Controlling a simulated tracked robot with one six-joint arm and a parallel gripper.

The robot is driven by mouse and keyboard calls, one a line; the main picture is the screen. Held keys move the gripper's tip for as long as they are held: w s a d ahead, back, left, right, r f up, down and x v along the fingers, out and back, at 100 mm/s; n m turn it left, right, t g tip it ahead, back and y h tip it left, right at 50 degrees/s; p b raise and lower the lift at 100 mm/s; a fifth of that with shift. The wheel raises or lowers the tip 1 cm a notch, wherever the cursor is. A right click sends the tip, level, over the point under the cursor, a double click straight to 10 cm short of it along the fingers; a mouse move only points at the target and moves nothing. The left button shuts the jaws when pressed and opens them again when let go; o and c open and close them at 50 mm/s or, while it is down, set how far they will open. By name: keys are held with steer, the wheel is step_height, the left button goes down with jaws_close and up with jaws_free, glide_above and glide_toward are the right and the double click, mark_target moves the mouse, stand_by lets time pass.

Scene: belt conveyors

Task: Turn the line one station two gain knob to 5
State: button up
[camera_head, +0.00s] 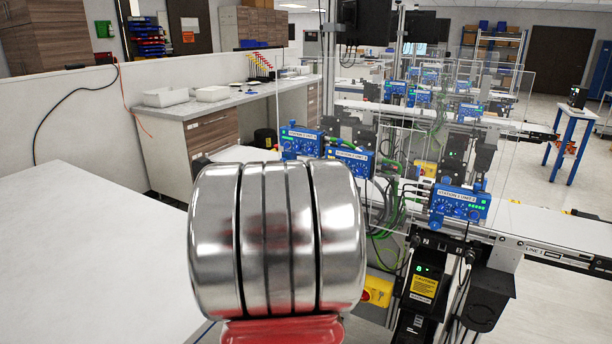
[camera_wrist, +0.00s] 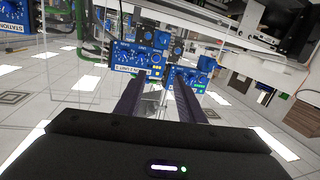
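Several blue station boxes with dials and small lights show in the head view. One box (camera_head: 459,206) is at the right on the conveyor frame. Two more, a left box (camera_head: 301,141) and a middle box (camera_head: 350,160), stand behind my arm; their labels are too small to read surely. In the wrist view, a tilted blue box (camera_wrist: 137,56) with dials and yellow buttons lies ahead of my gripper (camera_wrist: 158,93), with another box (camera_wrist: 188,78) just right of it. My fingers are apart with nothing held between them. I cannot tell which knob is the gain knob. My arm hides the gripper in the head view.
Clear panels (camera_head: 515,140) stand around the boxes. A conveyor rail marked LINE 1 (camera_head: 560,256) runs at the right. A white table (camera_head: 80,260) is at the left and a counter with trays (camera_head: 225,108) behind it. Cables hang near the boxes.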

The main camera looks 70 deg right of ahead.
mark_target(359, 171)
steer(key=s+d+m+g+h, duration=0.1)
steer(key=s+d+g, duration=0.2)
steer(key=s, duration=0.4)
steer(key=shift+f+m, duration=0.2)
steer(key=shift+m, duration=0.1)
steer(key=shift+d, duration=0.15)
steer(key=d, duration=1.3)
steer(key=shift+s+d, duration=0.25)
steer(key=shift+c, duration=0.3)
jaws_close()
steer(key=shift+a, duration=0.1)
